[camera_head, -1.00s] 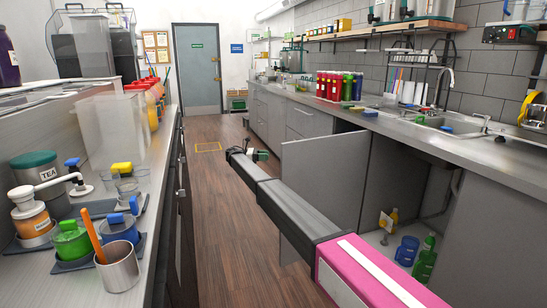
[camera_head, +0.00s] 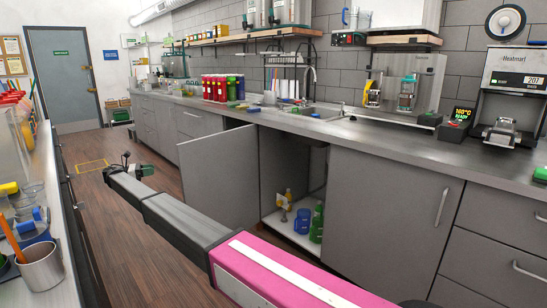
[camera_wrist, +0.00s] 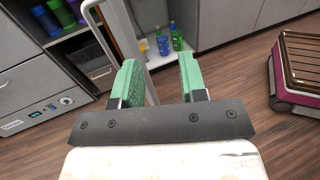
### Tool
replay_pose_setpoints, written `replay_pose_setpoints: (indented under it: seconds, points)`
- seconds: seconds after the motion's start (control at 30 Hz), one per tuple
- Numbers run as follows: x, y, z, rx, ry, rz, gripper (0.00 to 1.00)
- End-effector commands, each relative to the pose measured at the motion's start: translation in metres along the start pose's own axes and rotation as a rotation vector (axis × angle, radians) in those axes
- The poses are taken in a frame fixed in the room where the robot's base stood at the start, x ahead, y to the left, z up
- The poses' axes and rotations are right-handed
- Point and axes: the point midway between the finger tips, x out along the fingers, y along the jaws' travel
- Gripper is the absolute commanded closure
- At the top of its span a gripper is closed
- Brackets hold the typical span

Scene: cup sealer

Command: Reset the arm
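My arm stretches across the aisle in the head view, its pink section near the camera and its dark links reaching left. My gripper (camera_head: 143,171) is small at the far end of the arm, over the wooden floor and left of the open cabinet door (camera_head: 218,180). In the wrist view, the two green fingers of my gripper (camera_wrist: 159,78) stand wide apart with nothing between them. The open cabinet lies beyond the fingertips.
The low cabinet holds blue (camera_head: 302,221) and green (camera_head: 317,222) bottles. A sealing machine (camera_head: 513,88) stands on the right counter (camera_head: 380,134). Cups and containers line the left counter, with an orange stick in a metal cup (camera_head: 39,267). The aisle floor (camera_head: 135,232) looks clear.

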Motion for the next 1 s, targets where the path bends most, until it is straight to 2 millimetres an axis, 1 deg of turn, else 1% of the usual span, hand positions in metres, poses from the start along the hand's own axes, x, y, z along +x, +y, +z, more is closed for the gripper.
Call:
replay_pose_setpoints:
  seconds: [0.07,0.1,0.27,0.47,0.57,0.67,0.77,0.87,0.9,0.97,1.0]
  points:
    - [0.002,0.000,0.000,0.000,0.001,-0.001,0.61]
    - [0.010,-0.003,-0.003,0.003,0.008,-0.003,0.61]
    - [0.031,-0.009,-0.011,0.014,0.031,-0.007,0.61]
    - [0.071,-0.019,-0.025,0.036,0.074,-0.017,0.61]
    - [0.096,-0.028,-0.034,0.051,0.102,-0.026,0.61]
    - [0.126,-0.038,-0.045,0.071,0.137,-0.036,0.61]
    - [0.164,-0.053,-0.059,0.097,0.182,-0.053,0.61]
    - [0.213,-0.078,-0.078,0.139,0.245,-0.081,0.61]
    - [0.236,-0.090,-0.086,0.160,0.274,-0.096,0.61]
    - [0.269,-0.109,-0.100,0.195,0.321,-0.121,0.61]
    - [0.290,-0.122,-0.109,0.219,0.352,-0.139,0.61]
